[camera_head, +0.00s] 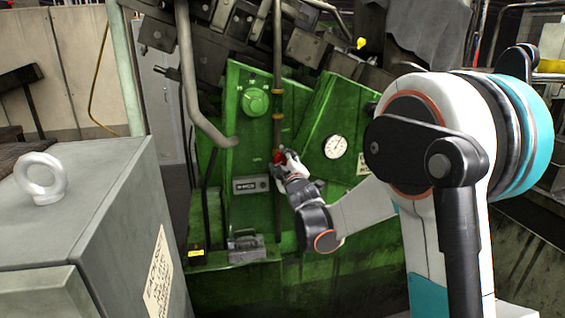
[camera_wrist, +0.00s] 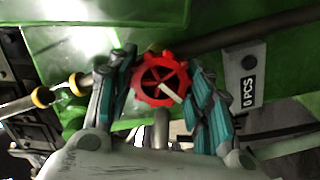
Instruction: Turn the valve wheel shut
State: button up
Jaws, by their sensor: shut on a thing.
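The valve wheel (camera_wrist: 161,79) is a small red spoked handwheel in front of the green machine. In the head view the red wheel (camera_head: 278,156) is small and partly hidden by my gripper (camera_head: 287,160). In the wrist view my gripper (camera_wrist: 165,85) has one finger on each side of the wheel's rim, shut on it. A pale bar lies across the lower right of the wheel's spokes. How far the wheel is turned cannot be told.
A green machine body (camera_head: 242,150) stands behind the wheel, with a white dial gauge (camera_head: 336,146) to the right. A vertical pipe (camera_head: 277,60) runs above the wheel. A grey cabinet (camera_head: 75,215) with a lifting ring (camera_head: 40,178) fills the left foreground.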

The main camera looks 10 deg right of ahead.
jog(key=shift+m+p, duration=0.35)
jog(key=shift+m, duration=2.55)
jog(key=o, duration=1.1)
